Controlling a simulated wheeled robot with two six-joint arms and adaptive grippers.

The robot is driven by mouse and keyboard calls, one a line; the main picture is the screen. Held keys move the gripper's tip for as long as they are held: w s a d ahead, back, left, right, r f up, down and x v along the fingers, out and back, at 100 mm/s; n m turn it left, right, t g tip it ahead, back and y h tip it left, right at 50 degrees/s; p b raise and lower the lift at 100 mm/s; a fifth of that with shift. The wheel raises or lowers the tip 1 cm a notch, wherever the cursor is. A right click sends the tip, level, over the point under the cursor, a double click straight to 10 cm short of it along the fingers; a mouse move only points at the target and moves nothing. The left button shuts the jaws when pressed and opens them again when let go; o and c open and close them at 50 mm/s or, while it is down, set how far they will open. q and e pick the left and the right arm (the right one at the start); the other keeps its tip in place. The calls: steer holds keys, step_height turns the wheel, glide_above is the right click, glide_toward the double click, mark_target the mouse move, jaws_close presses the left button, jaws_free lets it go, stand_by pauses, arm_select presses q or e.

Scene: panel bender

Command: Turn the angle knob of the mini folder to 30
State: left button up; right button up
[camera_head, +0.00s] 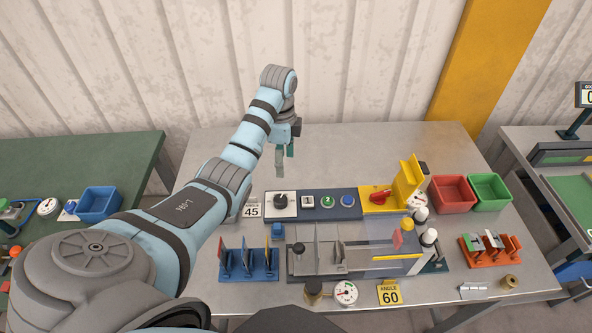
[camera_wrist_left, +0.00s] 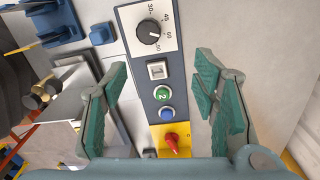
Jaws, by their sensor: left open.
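The angle knob (camera_head: 281,199) is a dark round knob on a white plate at the left end of the blue control panel (camera_head: 351,203). In the left wrist view the knob (camera_wrist_left: 149,31) shows near the top, with printed numbers 30, 45, 60 and 90 around its right side. Its white mark points to the lower right, around 60 to 90; I cannot tell exactly. My left gripper (camera_head: 284,158) hangs above and behind the panel, open and empty, apart from the knob. Its green-padded fingers (camera_wrist_left: 160,76) spread either side of the panel. My right gripper is not in view.
The panel also holds a switch (camera_wrist_left: 156,71), a green button (camera_wrist_left: 162,93), a blue button (camera_wrist_left: 167,113) and a red knob (camera_wrist_left: 172,144) on yellow. The back table is clear.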

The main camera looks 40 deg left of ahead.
mark_target(281, 197)
arm_select(q)
steer(key=s+f+b, duration=0.1)
steer(key=f, duration=0.2)
steer(key=s+f+b, duration=0.1)
steer(key=f, duration=0.3)
steer(key=s+f+b, duration=0.1)
steer(key=s+f, duration=0.1)
steer(key=f, duration=0.1)
steer(key=shift+s+f, duration=0.1)
steer(key=shift+f, duration=0.3)
steer(key=f, duration=0.1)
steer(key=w+f, duration=0.1)
steer(key=shift+w+f, duration=0.55)
steer(key=shift+w, duration=0.2)
steer(key=shift+s+r, duration=0.1)
steer(key=shift+s, duration=0.05)
steer(key=shift+c, duration=0.3)
steer(key=shift+s+r, duration=0.15)
steer(key=shift+s, duration=0.1)
steer(key=c, duration=0.3)
steer(key=shift+s, duration=0.15)
steer(key=c, duration=0.7)
steer(key=shift+c, duration=0.5)
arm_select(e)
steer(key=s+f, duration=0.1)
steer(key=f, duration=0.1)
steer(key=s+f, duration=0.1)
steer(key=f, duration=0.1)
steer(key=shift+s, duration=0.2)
